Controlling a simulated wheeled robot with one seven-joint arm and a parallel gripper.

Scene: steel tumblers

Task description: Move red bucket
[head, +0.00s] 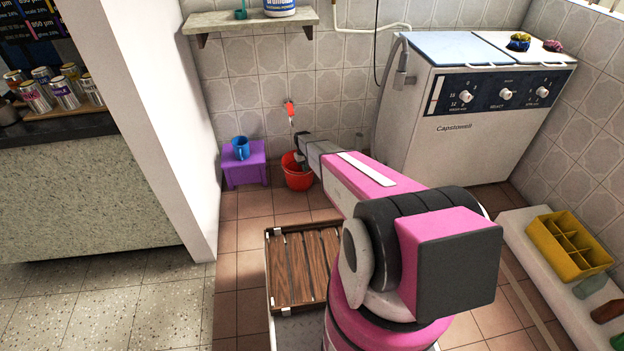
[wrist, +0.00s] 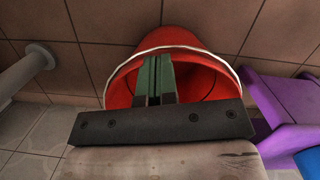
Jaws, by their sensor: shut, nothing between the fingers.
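The red bucket (head: 298,178) stands on the tiled floor by the back wall, beside a purple stool. In the wrist view the bucket (wrist: 212,58) is right ahead of my gripper (wrist: 153,62), with its white-edged rim around the opening. My gripper's green fingers are together with nothing between them. They overlap the bucket's opening in that view; I cannot tell whether they touch it. In the head view my arm reaches toward the bucket and covers part of its right side.
A purple stool (head: 245,172) with a blue mug (head: 241,147) stands left of the bucket. A washing machine (head: 470,140) stands to the right. A wooden slatted rack (head: 290,268) lies before my base. A shelf (head: 250,20) hangs above. Floor left of the rack is clear.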

